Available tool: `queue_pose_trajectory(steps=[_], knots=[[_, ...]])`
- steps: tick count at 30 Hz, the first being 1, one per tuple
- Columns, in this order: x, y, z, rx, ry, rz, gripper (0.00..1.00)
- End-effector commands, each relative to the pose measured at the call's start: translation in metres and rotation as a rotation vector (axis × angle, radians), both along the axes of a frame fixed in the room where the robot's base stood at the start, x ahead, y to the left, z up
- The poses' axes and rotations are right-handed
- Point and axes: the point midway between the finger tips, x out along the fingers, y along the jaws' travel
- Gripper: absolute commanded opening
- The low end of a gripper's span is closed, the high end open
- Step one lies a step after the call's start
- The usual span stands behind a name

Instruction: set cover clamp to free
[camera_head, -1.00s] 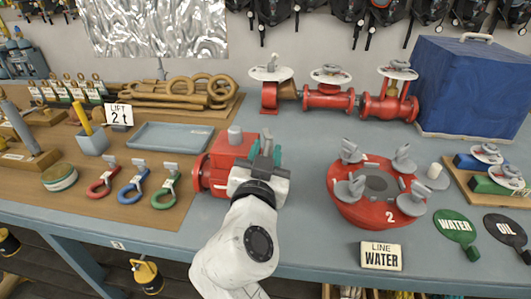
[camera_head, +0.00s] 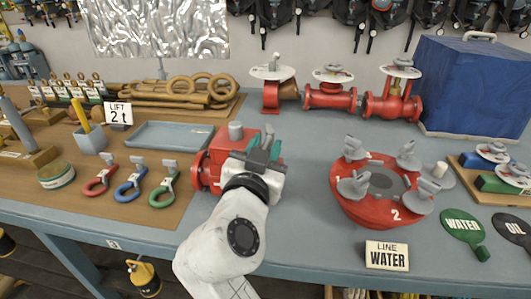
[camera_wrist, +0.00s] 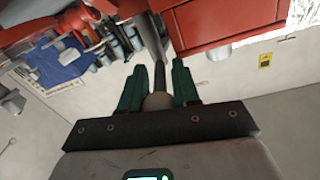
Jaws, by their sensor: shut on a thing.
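A red box-shaped unit (camera_head: 215,158) with a grey knob (camera_head: 235,131) on top and a round red flange on its left stands mid-bench. My gripper (camera_head: 264,150) is at its right side, with the green fingers pointing up and away. In the wrist view my gripper (camera_wrist: 159,85) is shut on a lever (camera_wrist: 159,75) with a dark rod and pale round end, which lies between the fingers. The red unit (camera_wrist: 225,22) is close above. I take this lever for the cover clamp; my gripper hides most of it in the head view.
A round red cover with several grey clamps (camera_head: 365,205) stands to the right, behind a "LINE WATER" sign (camera_head: 386,255). Red, blue and green shackles (camera_head: 163,190) lie left. Grey bench is clear between my gripper and the round cover.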

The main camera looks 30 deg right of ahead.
Motion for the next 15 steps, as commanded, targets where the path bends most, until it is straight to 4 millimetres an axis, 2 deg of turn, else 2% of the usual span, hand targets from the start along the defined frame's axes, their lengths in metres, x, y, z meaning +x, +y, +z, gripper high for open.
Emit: queue_pose_trajectory(steps=[3,4,11,15], knots=[[-0.0001,-0.0002,0.0001,-0.001,0.002,0.0,0.0],[-0.0001,-0.0002,0.0,-0.001,0.002,0.0,0.32],[-0.0001,-0.0001,0.0,0.0,0.001,0.0,0.54],[-0.0001,-0.0001,0.0,0.0,0.001,0.0,0.55]])
